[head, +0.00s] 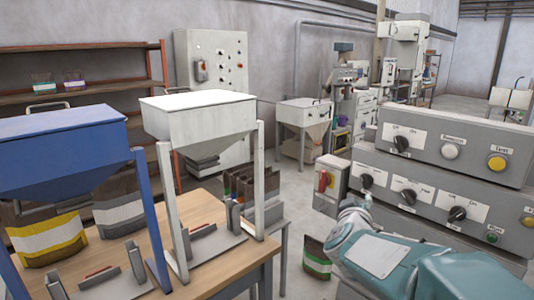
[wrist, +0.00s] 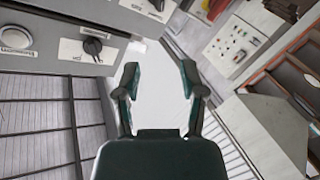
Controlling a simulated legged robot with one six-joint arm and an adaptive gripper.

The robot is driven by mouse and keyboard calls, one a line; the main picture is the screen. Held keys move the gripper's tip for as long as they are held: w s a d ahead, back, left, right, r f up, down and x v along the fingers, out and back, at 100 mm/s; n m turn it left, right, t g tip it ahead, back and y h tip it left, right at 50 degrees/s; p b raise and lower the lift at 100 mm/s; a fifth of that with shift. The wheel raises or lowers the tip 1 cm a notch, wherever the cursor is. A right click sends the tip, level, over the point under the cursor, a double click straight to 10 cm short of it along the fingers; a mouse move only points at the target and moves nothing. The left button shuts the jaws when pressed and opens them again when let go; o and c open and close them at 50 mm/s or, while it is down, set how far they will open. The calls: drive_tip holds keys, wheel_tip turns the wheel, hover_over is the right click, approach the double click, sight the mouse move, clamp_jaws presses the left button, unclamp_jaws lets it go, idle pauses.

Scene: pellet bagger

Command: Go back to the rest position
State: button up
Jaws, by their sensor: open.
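My gripper (wrist: 160,80) shows in the wrist view with its two dark fingers apart and nothing between them. Beyond the fingers is a pale, blank surface. In the head view my teal and grey arm reaches in from the lower right, in front of the grey control panel (head: 440,185); the fingers themselves cannot be made out there. The panel carries black rotary knobs and round buttons. Part of it also shows at the upper left of the wrist view (wrist: 60,55), with a black knob (wrist: 92,46) near my left finger but apart from it.
A wooden table (head: 190,215) at the left bears a blue hopper (head: 65,150) and a white hopper (head: 200,115) on stands. Bags, including a yellow one (head: 48,240), stand beside them. Shelves (head: 90,70) and a wall cabinet (head: 215,60) are behind.

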drive_tip(key=s+a+n+g+y, duration=0.1)
drive_tip(key=s+a+y, duration=0.5)
drive_tip(key=s+a, duration=0.1)
drive_tip(key=s+f+m+g, duration=0.1)
drive_tip(key=s+f+g, duration=0.3)
drive_tip(key=s, duration=0.7)
drive_tip(key=s+f+m+g, duration=0.1)
drive_tip(key=s+f+g, duration=0.3)
drive_tip(key=s, duration=0.7)
drive_tip(key=shift+s+f+m+g+y, duration=0.3)
drive_tip(key=shift+f+m+y, duration=0.1)
drive_tip(key=shift+f, duration=0.15)
